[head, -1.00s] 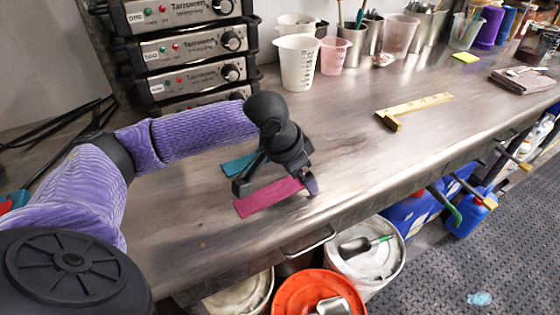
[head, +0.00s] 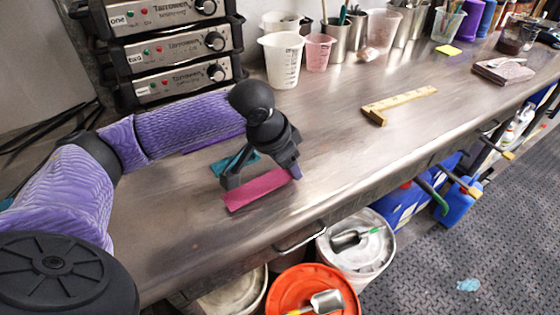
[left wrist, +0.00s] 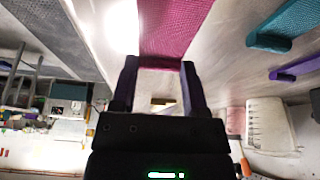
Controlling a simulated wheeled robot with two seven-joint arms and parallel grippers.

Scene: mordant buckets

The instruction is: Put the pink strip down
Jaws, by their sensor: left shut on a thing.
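The pink strip (head: 258,188) is in the jaws of my left gripper (head: 262,176), low over the front part of the steel bench. In the left wrist view the pink strip (left wrist: 176,28) spans between the two fingers of the left gripper (left wrist: 159,66) and stretches away from them. I cannot tell whether its underside touches the bench. A teal strip (head: 229,164) lies just behind it, partly hidden by the gripper, and shows in the left wrist view (left wrist: 292,22). A purple strip (left wrist: 296,68) lies beyond the teal one. My right gripper is not in view.
A yellow ruler-like tool (head: 398,104) lies right of the gripper. A white measuring cup (head: 282,62) and a pink cup (head: 318,52) stand at the back. Stacked control boxes (head: 180,68) stand back left. An orange bucket (head: 308,290) is below the bench edge. The bench right of the strip is clear.

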